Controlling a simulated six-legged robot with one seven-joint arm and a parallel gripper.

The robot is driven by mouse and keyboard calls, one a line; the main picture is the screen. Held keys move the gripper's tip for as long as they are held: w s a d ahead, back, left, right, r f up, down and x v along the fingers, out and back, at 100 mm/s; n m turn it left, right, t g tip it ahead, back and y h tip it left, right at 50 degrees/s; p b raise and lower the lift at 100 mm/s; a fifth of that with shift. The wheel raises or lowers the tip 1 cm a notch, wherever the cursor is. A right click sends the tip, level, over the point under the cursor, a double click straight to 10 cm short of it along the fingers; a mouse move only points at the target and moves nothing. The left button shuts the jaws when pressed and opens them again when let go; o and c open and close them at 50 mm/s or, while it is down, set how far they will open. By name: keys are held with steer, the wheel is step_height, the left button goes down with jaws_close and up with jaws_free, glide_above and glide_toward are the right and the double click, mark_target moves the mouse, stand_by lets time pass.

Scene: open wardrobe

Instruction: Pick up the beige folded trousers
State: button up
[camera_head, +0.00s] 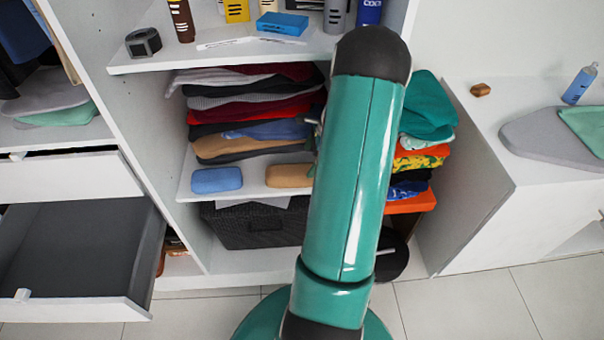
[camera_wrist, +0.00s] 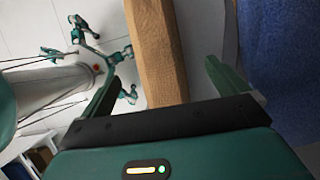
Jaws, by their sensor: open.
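A tan-beige folded garment (camera_head: 287,176) lies at the front of the middle wardrobe shelf in the head view, right of a blue folded one (camera_head: 217,180). My arm hides its right end. Another tan layer (camera_head: 225,147) lies low in the clothes stack behind. I cannot tell for sure which tan piece this strip is.
A stack of folded clothes (camera_head: 255,112) rises behind the tan piece. Coloured garments (camera_head: 420,160) stand to the right of my arm. A dark basket (camera_head: 262,222) sits below. A shelf with bottles and boxes (camera_head: 160,62) is above. Blue fabric (camera_wrist: 288,65) fills the wrist view's right side.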

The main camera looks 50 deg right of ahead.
mark_target(304, 170)
steer(key=x, duration=0.3)
steer(key=shift+s+a+f, duration=0.1)
steer(key=shift+a+f, duration=0.1)
steer(key=shift+f, duration=0.1)
steer(key=x, duration=0.4)
steer(key=shift+f, duration=0.2)
steer(key=shift+c, duration=0.5)
steer(key=c, duration=1.1)
